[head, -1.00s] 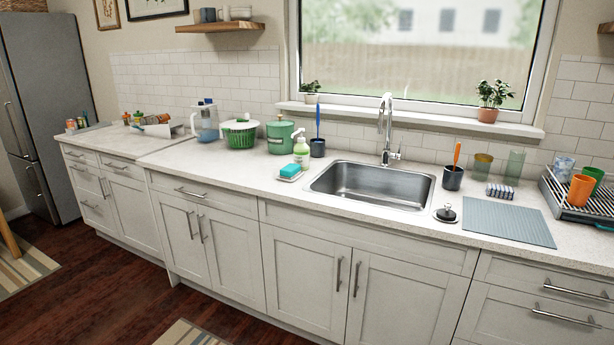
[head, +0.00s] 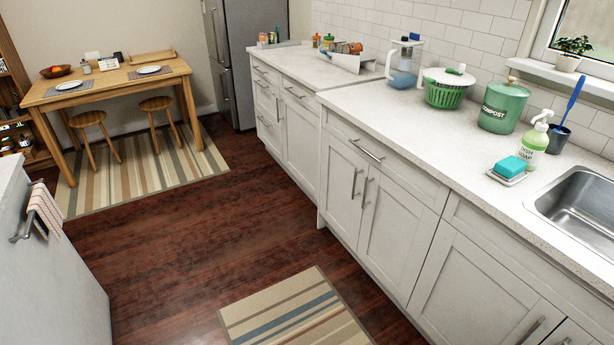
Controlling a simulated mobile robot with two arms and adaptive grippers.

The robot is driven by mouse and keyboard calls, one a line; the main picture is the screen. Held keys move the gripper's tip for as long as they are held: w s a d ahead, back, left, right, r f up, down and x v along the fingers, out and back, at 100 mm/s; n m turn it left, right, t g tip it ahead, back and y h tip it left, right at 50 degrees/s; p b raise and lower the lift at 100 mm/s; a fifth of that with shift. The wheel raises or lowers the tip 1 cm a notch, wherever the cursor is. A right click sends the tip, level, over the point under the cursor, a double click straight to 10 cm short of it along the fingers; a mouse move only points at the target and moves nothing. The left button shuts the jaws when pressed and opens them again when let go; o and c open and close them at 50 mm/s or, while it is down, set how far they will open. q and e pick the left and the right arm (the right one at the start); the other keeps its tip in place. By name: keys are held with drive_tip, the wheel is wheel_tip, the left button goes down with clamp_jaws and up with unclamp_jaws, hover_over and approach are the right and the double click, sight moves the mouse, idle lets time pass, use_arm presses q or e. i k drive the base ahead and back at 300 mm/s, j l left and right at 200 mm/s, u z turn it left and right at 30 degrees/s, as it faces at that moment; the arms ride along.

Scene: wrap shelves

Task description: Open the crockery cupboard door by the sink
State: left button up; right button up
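White base cupboards run under the counter on the right. A two-door cupboard with shut doors (head: 339,184) (head: 391,232) stands left of the sink (head: 583,206), below a drawer with a bar handle (head: 366,150). Its two vertical bar handles (head: 356,184) sit side by side at the middle. The under-sink cupboard door (head: 468,285) is shut too, its handle (head: 531,331) at the bottom edge of the view. I cannot tell which cupboard holds crockery. Neither of my grippers shows.
Dark wood floor (head: 200,250) is open left of the cupboards, with a striped rug (head: 290,310) on it. A counter with a towel (head: 45,210) stands at left. A table (head: 110,82) with stools stands at the back, near the fridge (head: 240,50).

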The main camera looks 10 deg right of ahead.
sight(398, 232)
drive_tip(key=i+j+z, duration=0.15)
drive_tip(key=i+j, duration=0.15)
drive_tip(key=i, duration=0.25)
drive_tip(key=i+j+z, duration=0.15)
drive_tip(key=i+j, duration=0.25)
drive_tip(key=i, duration=0.2)
